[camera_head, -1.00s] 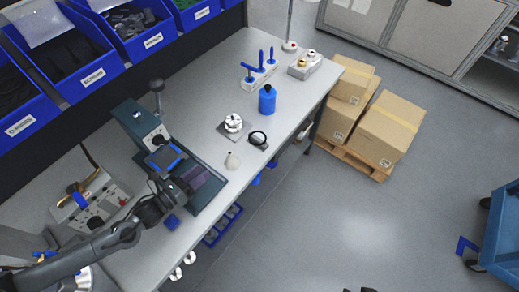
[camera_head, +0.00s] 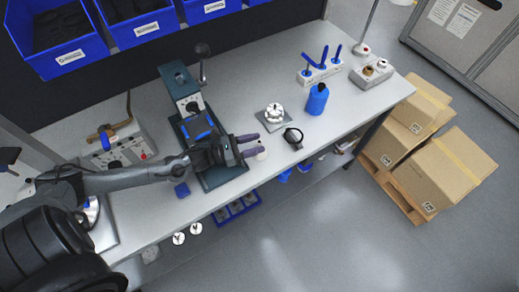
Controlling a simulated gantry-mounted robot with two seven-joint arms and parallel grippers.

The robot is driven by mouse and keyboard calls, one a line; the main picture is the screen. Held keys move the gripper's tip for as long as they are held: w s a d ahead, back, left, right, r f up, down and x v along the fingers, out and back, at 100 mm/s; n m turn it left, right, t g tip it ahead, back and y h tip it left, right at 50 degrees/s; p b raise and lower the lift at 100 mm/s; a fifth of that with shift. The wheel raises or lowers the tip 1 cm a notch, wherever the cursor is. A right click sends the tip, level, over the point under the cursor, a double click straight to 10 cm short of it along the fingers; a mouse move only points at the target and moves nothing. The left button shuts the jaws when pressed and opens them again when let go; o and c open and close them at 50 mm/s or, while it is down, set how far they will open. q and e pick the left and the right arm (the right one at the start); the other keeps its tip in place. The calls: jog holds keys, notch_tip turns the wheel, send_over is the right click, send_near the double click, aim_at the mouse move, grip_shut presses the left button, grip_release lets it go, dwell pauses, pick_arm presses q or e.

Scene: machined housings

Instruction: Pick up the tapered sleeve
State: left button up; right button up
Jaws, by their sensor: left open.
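The tapered sleeve (camera_head: 261,154) is a small pale cone-like piece on the workbench, near its front edge. It is partly hidden by my left gripper. My left gripper (camera_head: 259,143) reaches in from the left with two purple-grey fingers spread apart, pointing right. Its fingertips are at the sleeve in the picture; I cannot tell whether they touch it or are above it. Nothing shows held between the fingers. My right gripper is not in view.
Right of the sleeve are a black ring on a stand (camera_head: 293,138), a white stepped part (camera_head: 275,113) on a plate and a blue bottle (camera_head: 317,99). A dark green machine (camera_head: 181,88) stands behind my left arm.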

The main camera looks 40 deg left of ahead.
pick_arm(q)
jog(key=shift+x, duration=1.05)
jog(key=shift+c, duration=0.4)
grip_shut()
jog(key=shift+r, duration=0.1)
